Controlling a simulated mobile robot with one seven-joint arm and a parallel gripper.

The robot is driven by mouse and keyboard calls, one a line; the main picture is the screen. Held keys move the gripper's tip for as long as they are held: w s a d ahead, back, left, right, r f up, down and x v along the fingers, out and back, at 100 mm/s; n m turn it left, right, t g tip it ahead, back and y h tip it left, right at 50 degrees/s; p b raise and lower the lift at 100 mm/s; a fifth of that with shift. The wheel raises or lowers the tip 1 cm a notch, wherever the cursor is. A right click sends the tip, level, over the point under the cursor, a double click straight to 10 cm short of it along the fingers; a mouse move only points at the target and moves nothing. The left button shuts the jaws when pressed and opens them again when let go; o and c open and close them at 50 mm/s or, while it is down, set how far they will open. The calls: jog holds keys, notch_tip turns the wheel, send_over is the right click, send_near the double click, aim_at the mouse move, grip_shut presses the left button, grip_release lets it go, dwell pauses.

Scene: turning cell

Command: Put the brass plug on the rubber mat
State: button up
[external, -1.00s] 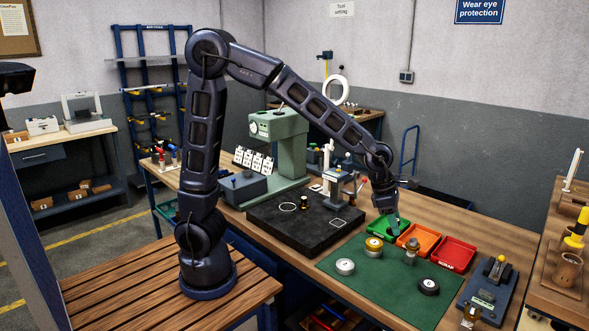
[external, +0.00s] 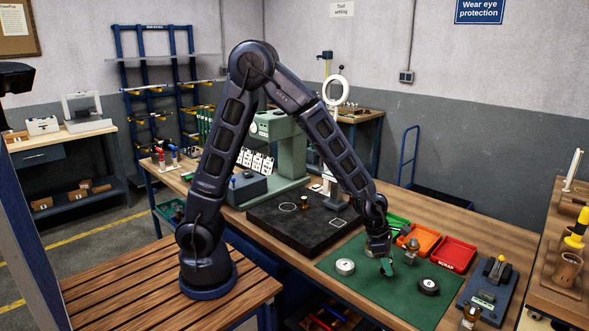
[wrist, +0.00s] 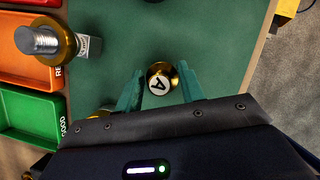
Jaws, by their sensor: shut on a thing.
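My gripper (external: 387,268) is low over the green rubber mat (external: 340,286), with its teal fingers pointing down.
Another brass piece (wrist: 100,114) is partly hidden by my gripper. Green, orange (external: 419,240) and red (external: 454,253) trays lie behind.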

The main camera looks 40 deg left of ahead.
jog(key=shift+f, duration=0.65)
jog(key=shift+f, duration=0.15)
jog(key=o, duration=1.1)
